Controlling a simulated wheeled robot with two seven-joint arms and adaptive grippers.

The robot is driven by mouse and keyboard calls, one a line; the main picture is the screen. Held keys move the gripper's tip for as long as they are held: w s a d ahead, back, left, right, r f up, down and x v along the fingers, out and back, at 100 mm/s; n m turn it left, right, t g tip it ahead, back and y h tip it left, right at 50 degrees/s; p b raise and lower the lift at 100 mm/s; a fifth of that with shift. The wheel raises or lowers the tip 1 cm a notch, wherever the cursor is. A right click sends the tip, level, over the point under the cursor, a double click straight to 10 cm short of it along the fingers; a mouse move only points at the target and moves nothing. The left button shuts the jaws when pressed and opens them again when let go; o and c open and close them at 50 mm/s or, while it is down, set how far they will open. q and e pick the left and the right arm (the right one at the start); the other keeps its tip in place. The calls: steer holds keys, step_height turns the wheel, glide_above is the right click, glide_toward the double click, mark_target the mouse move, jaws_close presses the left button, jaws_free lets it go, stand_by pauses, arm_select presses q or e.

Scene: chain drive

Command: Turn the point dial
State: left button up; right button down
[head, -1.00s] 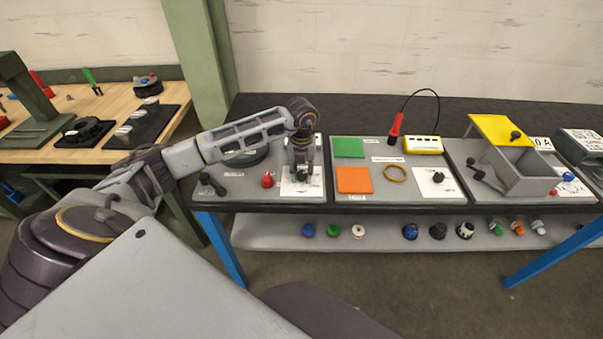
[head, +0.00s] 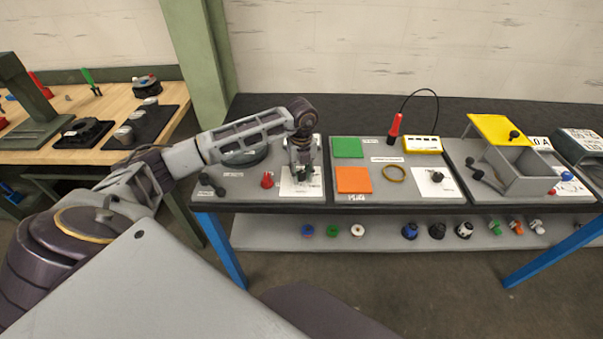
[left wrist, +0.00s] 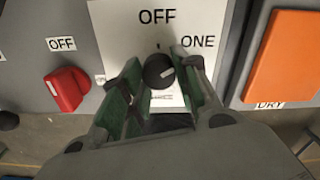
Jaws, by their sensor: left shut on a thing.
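A black round dial knob (left wrist: 158,70) with a pale pointer line sits on a white plate (left wrist: 200,18) in the left wrist view. The plate reads OFF at the top and ONE to the upper right; its lower part is hidden. The pointer line lies on the knob's right side, roughly toward ONE. My left gripper (left wrist: 160,82) has its green-padded fingers on both sides of the knob and is shut on it. In the head view, my left gripper (head: 304,171) points down over the white plate (head: 290,188) and hides the knob. My right gripper is not in view.
A red switch (left wrist: 67,88) marked OFF stands left of the plate. An orange square (head: 354,180) lies on the panel to the right. Another black knob (head: 437,176) on a white plate is farther right. A dark round part (head: 246,157) lies behind, near my forearm.

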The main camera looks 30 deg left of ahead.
mark_target(302, 174)
arm_select(q)
steer(key=shift+r, duration=0.1)
steer(key=o, duration=1)
step_height(302, 174, up, 12)
stand_by(0.4)
stand_by(0.4)
